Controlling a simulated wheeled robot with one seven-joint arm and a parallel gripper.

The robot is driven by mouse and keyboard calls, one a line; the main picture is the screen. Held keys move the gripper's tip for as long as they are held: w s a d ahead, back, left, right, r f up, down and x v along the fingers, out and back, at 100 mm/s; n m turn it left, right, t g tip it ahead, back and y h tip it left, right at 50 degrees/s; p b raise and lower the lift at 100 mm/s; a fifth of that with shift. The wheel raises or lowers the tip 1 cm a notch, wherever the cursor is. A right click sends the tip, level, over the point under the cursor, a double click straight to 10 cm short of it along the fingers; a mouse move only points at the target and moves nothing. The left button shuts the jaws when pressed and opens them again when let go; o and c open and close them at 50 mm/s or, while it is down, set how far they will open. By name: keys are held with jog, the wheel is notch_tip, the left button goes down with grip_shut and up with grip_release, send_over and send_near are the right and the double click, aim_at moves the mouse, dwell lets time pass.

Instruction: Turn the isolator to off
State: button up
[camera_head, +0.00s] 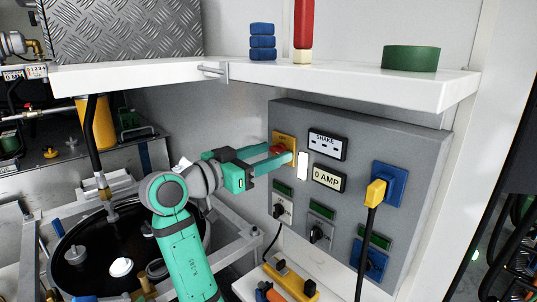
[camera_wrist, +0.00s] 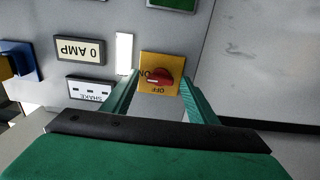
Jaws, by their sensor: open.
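The isolator is a red rotary knob (camera_wrist: 163,76) on a yellow plate (camera_wrist: 152,60). The wrist view shows it upside down, with OFF lettering below the knob and partly hidden ON lettering at its left. The knob's pale mark lies at its left end, nearer ON. In the head view the red knob (camera_head: 278,149) is partly hidden by my gripper (camera_head: 281,156). My gripper is open, its two green fingers reaching toward the plate on either side of the knob. It also shows in the wrist view (camera_wrist: 159,80). I cannot tell whether either finger touches the knob.
The grey panel (camera_head: 340,112) also carries a SHAKE plate (camera_head: 326,145), a 0 AMP display (camera_head: 328,179), a white strip (camera_head: 302,166) and a yellow plug (camera_head: 376,191) with a hanging cable. A white shelf (camera_head: 270,86) juts out above. Black switches (camera_head: 317,234) sit below.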

jog(key=shift+w, duration=0.1)
jog(key=c, duration=1.1)
jog(key=shift+o, duration=0.2)
